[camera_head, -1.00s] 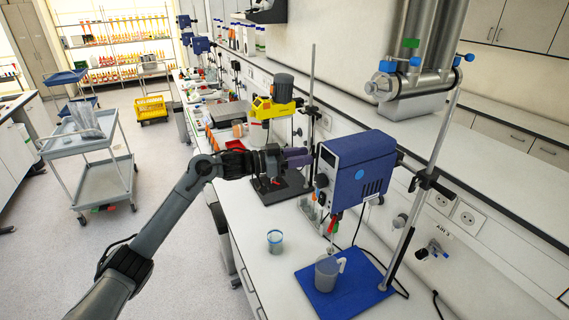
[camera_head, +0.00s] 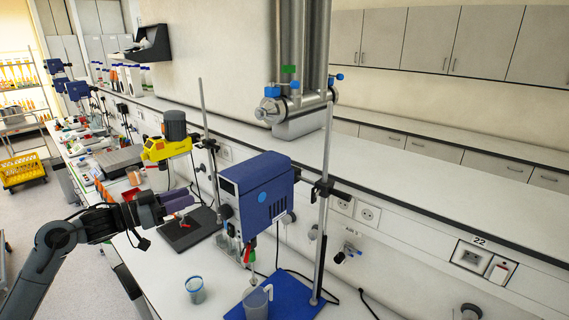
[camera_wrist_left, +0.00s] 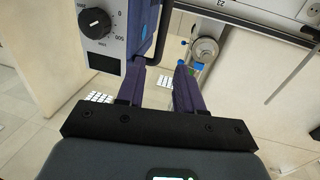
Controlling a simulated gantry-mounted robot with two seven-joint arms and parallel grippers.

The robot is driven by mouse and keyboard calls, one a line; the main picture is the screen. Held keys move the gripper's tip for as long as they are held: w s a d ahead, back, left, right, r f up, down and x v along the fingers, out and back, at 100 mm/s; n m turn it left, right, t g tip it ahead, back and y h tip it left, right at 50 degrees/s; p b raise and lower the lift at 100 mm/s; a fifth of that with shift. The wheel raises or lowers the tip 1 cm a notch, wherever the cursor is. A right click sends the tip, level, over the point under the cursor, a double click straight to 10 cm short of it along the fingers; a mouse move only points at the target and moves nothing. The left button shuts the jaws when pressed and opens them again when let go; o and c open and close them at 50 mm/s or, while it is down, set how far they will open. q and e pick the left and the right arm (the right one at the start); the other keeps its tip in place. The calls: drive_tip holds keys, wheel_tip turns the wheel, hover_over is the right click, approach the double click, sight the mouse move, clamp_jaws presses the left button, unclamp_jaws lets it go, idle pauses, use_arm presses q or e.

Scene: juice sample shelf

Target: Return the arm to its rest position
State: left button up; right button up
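My left gripper (camera_head: 184,198) is in front of the blue stirrer unit (camera_head: 262,190), just left of it in the head view. The dark grey arm comes in from the lower left. In the left wrist view the gripper's two purple fingers (camera_wrist_left: 158,68) stand apart with nothing between them. The unit's panel with a black knob (camera_wrist_left: 95,22) shows close by at the upper left there. My right gripper is not in view.
A clear jug (camera_head: 258,302) stands on a blue base plate (camera_head: 292,300) below the unit. A small beaker (camera_head: 195,290) stands on the white bench to its left. A metal stand (camera_head: 323,200) rises at right. A yellow stirrer (camera_head: 165,148) is behind.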

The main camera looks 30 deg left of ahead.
use_arm(q)
drive_tip(key=s+d+f+n+g+h+p, duration=0.1)
drive_tip(key=s+d+f+g+p, duration=0.15)
drive_tip(key=d+f, duration=0.65)
drive_tip(key=s+d+f+n+g+p, duration=0.1)
drive_tip(key=s+d+f, duration=0.3)
drive_tip(key=f, duration=0.8)
drive_tip(key=s+d+f+n+y+p, duration=0.1)
drive_tip(key=s+d+f+p, duration=0.1)
drive_tip(key=s+d+f, duration=0.35)
drive_tip(key=s+d+f+n+y+p, duration=0.1)
drive_tip(key=s+d+f+y, duration=0.15)
drive_tip(key=d, duration=0.65)
drive_tip(key=s+d+r+g+y+p, duration=0.1)
drive_tip(key=s+d+g+y, duration=0.2)
drive_tip(key=s+g, duration=0.6)
drive_tip(key=s+y, duration=0.2)
drive_tip(key=s, duration=0.5)
drive_tip(key=shift+r+m+p, duration=0.3)
drive_tip(key=shift+m, duration=0.1)
